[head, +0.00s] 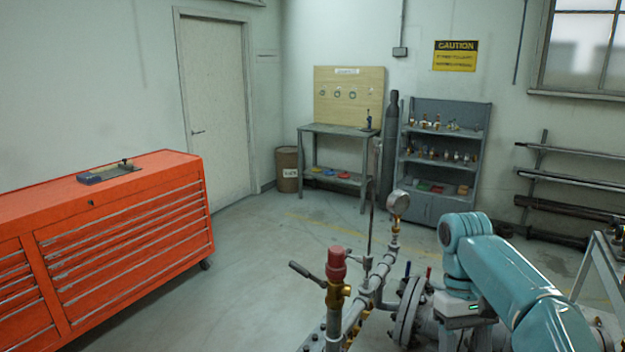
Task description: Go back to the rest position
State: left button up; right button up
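My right arm comes in from the lower right, teal, bent at a rounded joint, with a white wrist block that has a green light. My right gripper (467,334) hangs below that block over the pipework, and its fingertips are not clear. A grey flanged pipe (410,312) runs just left of it and partly behind it. Whether the gripper touches the pipework cannot be told. My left arm and gripper are not in view. No valve handwheel can be made out; the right arm hides part of the pipework.
A pressure gauge (398,204) and a red-capped brass valve (336,264) stand up from thin pipes. An orange tool chest (130,245) is at left. A workbench (340,131), shelf unit (445,120) and pipe rack (570,208) line the back. The middle floor is clear.

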jog(key=s+a+f+t+y, duration=0.1)
jog(key=a+f, duration=0.3)
jog(key=f, duration=0.8)
jog(key=a+f+t+y, duration=0.1)
jog(key=a+f, duration=0.3)
jog(key=f, duration=0.9)
jog(key=s+a+f+m+t+y, duration=0.1)
jog(key=s+a+f, duration=0.2)
jog(key=s+f, duration=0.3)
jog(key=s+a+f+m+t+y+b, duration=0.1)
jog(key=s+f, duration=0.6)
jog(key=s, duration=0.7)
jog(key=shift+s+a+f+m+t, duration=0.2)
jog(key=shift+a+m+t, duration=0.25)
jog(key=shift+a, duration=0.55)
